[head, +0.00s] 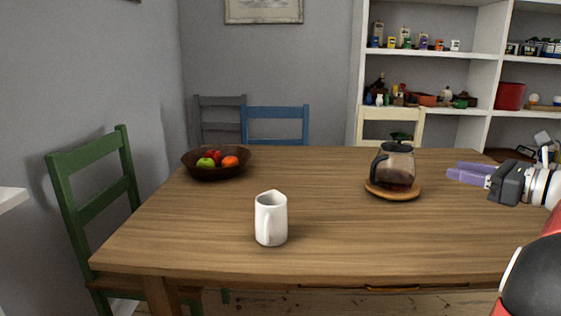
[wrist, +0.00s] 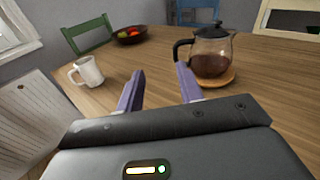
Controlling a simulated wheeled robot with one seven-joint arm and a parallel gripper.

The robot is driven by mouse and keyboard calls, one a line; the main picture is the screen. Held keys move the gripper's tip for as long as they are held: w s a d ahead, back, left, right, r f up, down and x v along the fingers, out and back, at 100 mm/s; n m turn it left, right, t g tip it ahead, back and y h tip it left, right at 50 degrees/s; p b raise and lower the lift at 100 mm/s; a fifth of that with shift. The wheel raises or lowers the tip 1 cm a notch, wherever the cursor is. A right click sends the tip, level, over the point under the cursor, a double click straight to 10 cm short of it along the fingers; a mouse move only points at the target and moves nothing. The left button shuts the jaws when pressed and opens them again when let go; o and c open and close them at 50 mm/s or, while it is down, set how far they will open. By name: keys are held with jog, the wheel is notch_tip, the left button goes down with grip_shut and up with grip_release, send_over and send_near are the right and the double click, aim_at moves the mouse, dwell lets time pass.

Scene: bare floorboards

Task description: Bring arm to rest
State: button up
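My gripper (head: 470,172) is at the right side of the head view, above the right part of the table. Its two purple fingers also show in the wrist view (wrist: 159,90); they stand apart with nothing between them. A glass coffee pot (head: 397,166) with a dark lid and handle stands on a round wooden coaster (head: 393,194), left of my gripper in the head view. The pot (wrist: 211,55) is just beyond the right finger in the wrist view, and I cannot tell the exact gap.
The wooden table (head: 330,225) holds a white mug (head: 271,220) near its front and a dark bowl (head: 217,171) of fruit at the back left. A green chair (head: 95,200) stands at the left, a blue chair (head: 275,113) behind. The table's middle is clear.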

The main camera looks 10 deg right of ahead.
jog(key=a+f+n+g, duration=0.2)
jog(key=a+f+n, duration=0.1)
jog(key=a, duration=0.4)
jog(key=a+f+n+g, duration=0.2)
jog(key=a+n, duration=0.1)
jog(key=a, duration=0.5)
jog(key=a+f+n+g, duration=0.3)
jog(key=a+n, duration=0.1)
jog(key=a, duration=0.3)
jog(key=shift+s+a+f+h, duration=0.15)
jog(key=shift+s+f+h, duration=0.15)
jog(key=shift+s+h, duration=0.1)
jog(key=s+a+f+n+g+h+b, duration=0.1)
jog(key=s+a+f+n, duration=0.4)
jog(key=n, duration=0.5)
jog(key=s+a+f+n+g+h+b, duration=0.1)
jog(key=s+a+f+n+h+b, duration=0.2)
jog(key=s+f+n, duration=0.6)
notch_tip(320, 180, down, 3)
jog(key=s+a+h, duration=0.1)
jog(key=a+h, duration=0.1)
jog(key=h, duration=0.1)
jog(key=shift+a+n+g, duration=0.15)
jog(key=shift+n+g, duration=0.15)
jog(key=shift+n, duration=0.1)
